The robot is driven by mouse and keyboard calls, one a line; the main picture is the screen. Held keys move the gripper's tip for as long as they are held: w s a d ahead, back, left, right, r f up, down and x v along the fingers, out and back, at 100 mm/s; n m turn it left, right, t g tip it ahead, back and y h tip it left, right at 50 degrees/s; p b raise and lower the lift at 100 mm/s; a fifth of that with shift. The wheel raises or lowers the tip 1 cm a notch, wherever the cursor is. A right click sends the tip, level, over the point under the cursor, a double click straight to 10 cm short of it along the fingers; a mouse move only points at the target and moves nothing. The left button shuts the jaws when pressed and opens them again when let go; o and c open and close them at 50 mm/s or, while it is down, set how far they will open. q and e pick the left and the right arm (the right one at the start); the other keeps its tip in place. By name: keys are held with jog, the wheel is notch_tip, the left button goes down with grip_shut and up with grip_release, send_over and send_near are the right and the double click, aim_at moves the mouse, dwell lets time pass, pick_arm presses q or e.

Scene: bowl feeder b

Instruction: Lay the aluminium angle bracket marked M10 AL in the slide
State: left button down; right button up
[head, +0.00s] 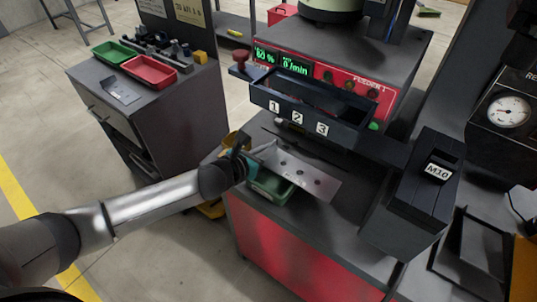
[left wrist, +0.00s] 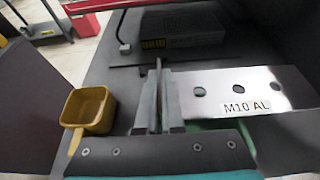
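The aluminium angle bracket (head: 308,180) is a pale plate with several holes, above the front machine's top. Its M10 AL label reads clearly in the left wrist view (left wrist: 213,86). My left gripper (head: 250,160) is at the bracket's left end. In the left wrist view its fingers (left wrist: 159,105) stand close together with a thin upright edge between them, apparently the bracket's flange. A dark sloping housing marked M10 (head: 422,195) stands at the right; I cannot tell whether it is the slide. My right gripper is not in view.
A green tray (head: 262,190) lies under the bracket. A yellow scoop (left wrist: 88,108) is left of the gripper. A dark shelf marked 1, 2, 3 (head: 312,118) juts out behind. A cabinet at left carries green (head: 115,50) and red (head: 150,70) trays and a small labelled plate (head: 120,91).

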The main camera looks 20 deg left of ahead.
pick_arm(q)
jog(key=shift+f, duration=0.75)
jog(key=shift+f, duration=0.1)
jog(key=c, duration=1)
grip_release()
jog(key=shift+c, duration=0.2)
jog(key=shift+s, duration=0.1)
jog(key=p+v, duration=0.1)
jog(key=v, duration=1.1)
jog(key=shift+p, duration=0.3)
